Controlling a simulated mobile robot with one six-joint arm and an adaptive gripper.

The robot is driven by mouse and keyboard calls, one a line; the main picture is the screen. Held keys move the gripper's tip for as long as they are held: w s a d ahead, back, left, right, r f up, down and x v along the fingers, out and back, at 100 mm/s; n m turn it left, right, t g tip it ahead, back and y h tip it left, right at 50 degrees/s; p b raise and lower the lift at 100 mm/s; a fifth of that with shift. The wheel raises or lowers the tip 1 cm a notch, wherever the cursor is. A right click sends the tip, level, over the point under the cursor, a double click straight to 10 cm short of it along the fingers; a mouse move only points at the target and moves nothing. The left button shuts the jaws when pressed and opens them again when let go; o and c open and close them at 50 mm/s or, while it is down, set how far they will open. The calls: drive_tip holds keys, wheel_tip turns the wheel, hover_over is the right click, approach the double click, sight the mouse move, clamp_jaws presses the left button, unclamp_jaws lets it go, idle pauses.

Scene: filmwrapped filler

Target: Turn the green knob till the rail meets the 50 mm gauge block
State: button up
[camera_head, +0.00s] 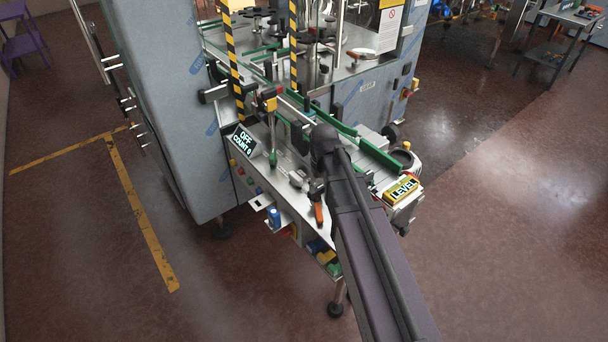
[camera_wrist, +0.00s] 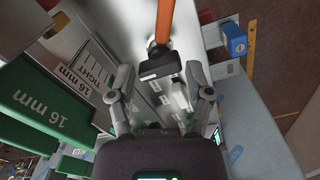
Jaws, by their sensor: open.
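My gripper (camera_wrist: 160,78) is open in the wrist view, its two fingers apart. Between and beyond the fingertips is a black clamp-like piece (camera_wrist: 160,64) with an orange handle (camera_wrist: 165,20); I cannot tell whether they touch. The orange handle also shows in the head view (camera_head: 319,213), where my dark arm hides the gripper. Green slabs marked 16 mm (camera_wrist: 45,108) lie at the left of the wrist view. Green guide rails (camera_head: 380,158) run along the machine in the head view. I cannot make out the green knob or a block marked 50 mm.
A sign reading OFF, COUNT 0 (camera_head: 244,142) stands left of my arm. A yellow LEVEL box (camera_head: 401,190) is at the right end. A blue item (camera_head: 274,217) sits on a small side shelf, also in the wrist view (camera_wrist: 234,39). Floor around the machine is clear.

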drive_tip(key=s+d+f+m+b, duration=0.2)
drive_tip(key=s+d, duration=0.5)
drive_tip(key=s, duration=0.4)
drive_tip(key=shift+s+d+f+m+b, duration=0.2)
drive_tip(key=shift+f+m+b, duration=0.2)
drive_tip(key=shift+f, duration=0.05)
drive_tip(key=shift+c, duration=0.6)
